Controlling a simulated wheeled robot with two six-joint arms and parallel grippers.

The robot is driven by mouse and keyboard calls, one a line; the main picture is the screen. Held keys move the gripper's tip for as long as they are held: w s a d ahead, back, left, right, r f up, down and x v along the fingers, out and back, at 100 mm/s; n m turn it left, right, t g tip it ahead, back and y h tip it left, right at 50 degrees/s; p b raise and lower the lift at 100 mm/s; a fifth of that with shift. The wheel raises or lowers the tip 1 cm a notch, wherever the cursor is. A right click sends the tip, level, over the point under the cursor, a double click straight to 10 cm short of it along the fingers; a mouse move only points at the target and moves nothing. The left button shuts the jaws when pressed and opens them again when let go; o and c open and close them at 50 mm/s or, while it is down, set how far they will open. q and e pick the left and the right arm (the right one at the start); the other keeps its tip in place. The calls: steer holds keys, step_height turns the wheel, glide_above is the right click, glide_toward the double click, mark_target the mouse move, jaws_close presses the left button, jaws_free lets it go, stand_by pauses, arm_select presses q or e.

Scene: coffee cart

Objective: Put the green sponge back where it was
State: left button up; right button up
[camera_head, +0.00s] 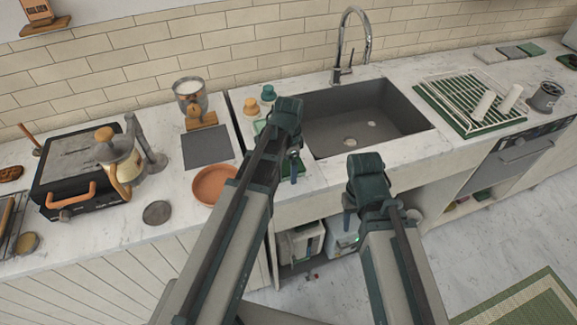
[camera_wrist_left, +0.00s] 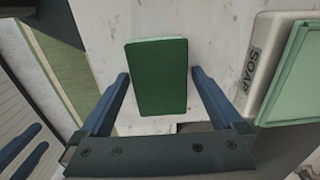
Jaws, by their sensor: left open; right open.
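A dark green sponge (camera_wrist_left: 161,77) lies on the white marble counter in the left wrist view, between the two blue fingers of my left gripper (camera_wrist_left: 165,92). The fingers are open, with a gap on each side of the sponge. In the head view my left gripper (camera_head: 293,168) points down at the counter left of the sink, and my arm hides most of the sponge. A white tray marked SOAP (camera_wrist_left: 252,68) with a pale green block (camera_wrist_left: 296,75) on it sits right of the sponge. My right gripper (camera_head: 348,218) is open and empty in front of the sink.
The sink (camera_head: 365,112) with its tall faucet (camera_head: 345,50) is behind my grippers. A terracotta dish (camera_head: 213,186) is left of my left arm. A drying rack (camera_head: 468,101) stands right of the sink. Small bottles (camera_head: 252,106) stand behind my left gripper.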

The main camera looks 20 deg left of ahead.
mark_target(288, 166)
arm_select(q)
step_height(288, 166, up, 12)
steer(key=p, duration=1.2)
steer(key=s+d+n+y, duration=0.1)
steer(key=s+d+n, duration=0.6)
steer(key=s+d, duration=0.3)
steer(key=s, duration=0.4)
steer(key=shift+s+d, duration=0.15)
steer(key=shift+d, duration=0.1)
steer(key=shift+r, duration=0.1)
